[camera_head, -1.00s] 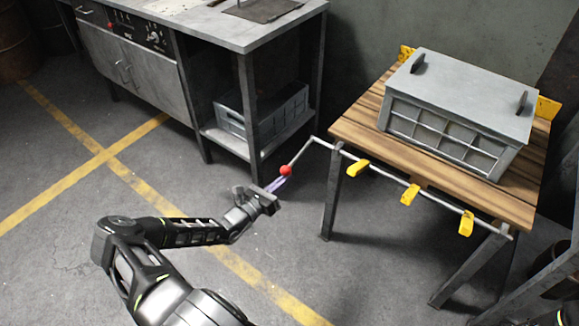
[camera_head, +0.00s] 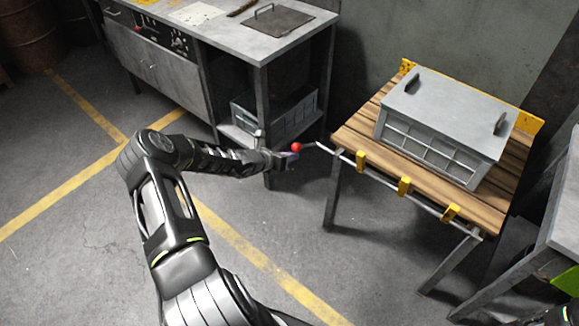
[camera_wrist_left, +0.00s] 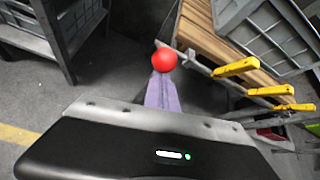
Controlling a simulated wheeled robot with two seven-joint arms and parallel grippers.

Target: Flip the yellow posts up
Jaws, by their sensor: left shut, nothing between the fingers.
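Several yellow posts sit along a metal rod on the near edge of the wooden table: one on the left (camera_head: 361,160), a middle one (camera_head: 404,186) and one on the right (camera_head: 450,213). The rod's bent crank ends in a red ball (camera_head: 297,147), seen also in the left wrist view (camera_wrist_left: 165,60). My left gripper (camera_head: 292,156) is shut and empty, its purple fingertips (camera_wrist_left: 161,88) right at the ball, seemingly touching it. My right gripper is out of view.
A grey lidded crate (camera_head: 440,115) stands on the wooden table (camera_head: 355,133). A metal workbench (camera_head: 255,45) with another crate (camera_head: 280,115) on its shelf stands behind my left gripper. The floor in front of the table is open.

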